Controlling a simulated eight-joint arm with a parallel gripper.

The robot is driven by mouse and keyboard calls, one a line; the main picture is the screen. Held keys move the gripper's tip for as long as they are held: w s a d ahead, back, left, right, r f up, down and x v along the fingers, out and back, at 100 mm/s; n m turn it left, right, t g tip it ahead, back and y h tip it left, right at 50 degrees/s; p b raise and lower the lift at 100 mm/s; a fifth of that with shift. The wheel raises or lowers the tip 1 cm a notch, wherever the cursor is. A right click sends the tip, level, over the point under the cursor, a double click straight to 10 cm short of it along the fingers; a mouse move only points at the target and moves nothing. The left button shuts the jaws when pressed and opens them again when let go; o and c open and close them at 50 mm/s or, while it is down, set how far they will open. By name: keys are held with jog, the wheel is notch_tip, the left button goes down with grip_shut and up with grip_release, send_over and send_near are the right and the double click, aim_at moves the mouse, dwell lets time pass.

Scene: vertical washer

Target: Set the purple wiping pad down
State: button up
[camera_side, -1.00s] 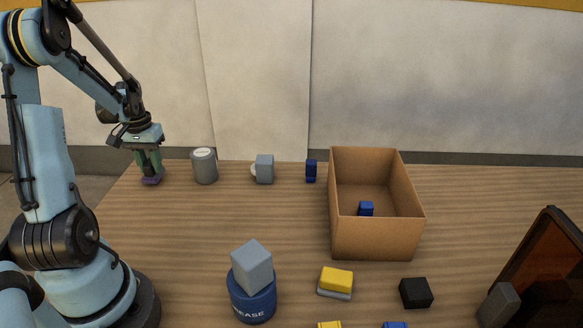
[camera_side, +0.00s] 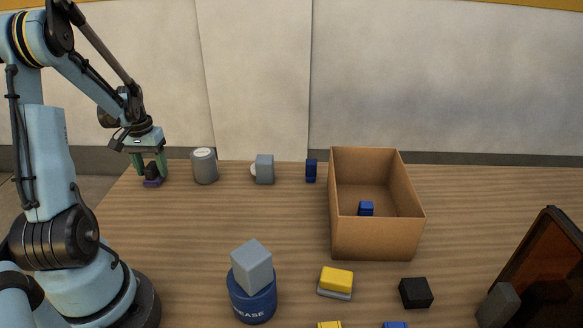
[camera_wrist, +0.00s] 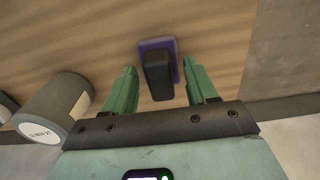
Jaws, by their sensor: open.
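The purple wiping pad (camera_side: 152,183) lies flat on the table near its far left corner, with a black block-shaped handle (camera_side: 152,170) on top. In the wrist view the pad's purple base (camera_wrist: 171,46) shows around the dark handle (camera_wrist: 157,76). My gripper (camera_side: 151,172) is open over the pad, with one green finger on each side of the handle. In the wrist view the fingers (camera_wrist: 160,80) stand apart from the handle, with a visible gap on both sides.
A grey can (camera_side: 204,166) stands just right of my gripper. Farther right are a grey block (camera_side: 265,169), a blue item (camera_side: 311,171) and an open cardboard box (camera_side: 375,238). A grey cube (camera_side: 251,266) sits on a blue tin (camera_side: 252,302) in front. The table's middle is clear.

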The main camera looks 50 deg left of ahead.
aim_at(151, 165)
notch_tip(151, 165, up, 12)
jog(key=w+d+r+m+t+y, duration=0.15)
jog(key=w+d, duration=0.25)
jog(key=d, duration=0.4)
jog(key=w+d+r+m+t, duration=0.1)
jog(key=w+d+m+t, duration=0.2)
jog(key=d, duration=0.6)
jog(key=d+f+m+t+h, duration=0.1)
jog(key=d+m, duration=0.3)
jog(key=d, duration=1.2)
jog(key=shift+w+d+f+t, duration=0.2)
jog(key=shift+d+f+t, duration=0.15)
jog(key=shift+f+t, duration=0.45)
